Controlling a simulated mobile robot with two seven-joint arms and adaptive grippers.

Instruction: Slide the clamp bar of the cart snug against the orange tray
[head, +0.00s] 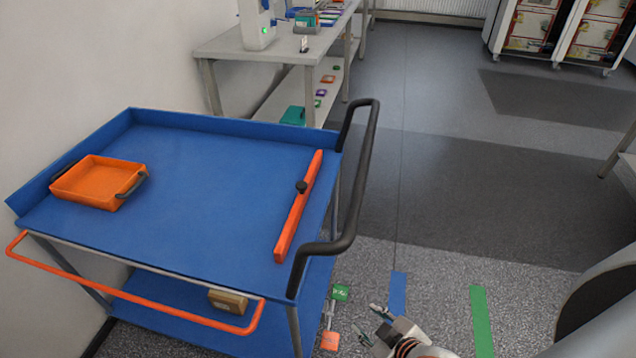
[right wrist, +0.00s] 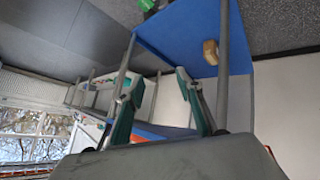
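The orange tray (head: 92,184) with dark handles sits on the left part of the blue cart top (head: 200,215). The clamp bar (head: 298,207) is a long orange bar with a black knob (head: 301,187). It lies across the right part of the cart top, with a wide stretch of bare blue surface between it and the tray. My right gripper (head: 371,323) is low beside the cart, right of its black handle, apart from the bar. In the right wrist view its two fingers (right wrist: 157,82) are spread with nothing held between them. My left gripper is not in view.
The cart has a black push handle (head: 346,200) at right and an orange rail (head: 130,290) in front. A tan box (head: 228,301) is on its lower shelf. Small green and orange items (head: 330,341) are near the floor. A workbench (head: 275,48) stands behind; floor to the right is open.

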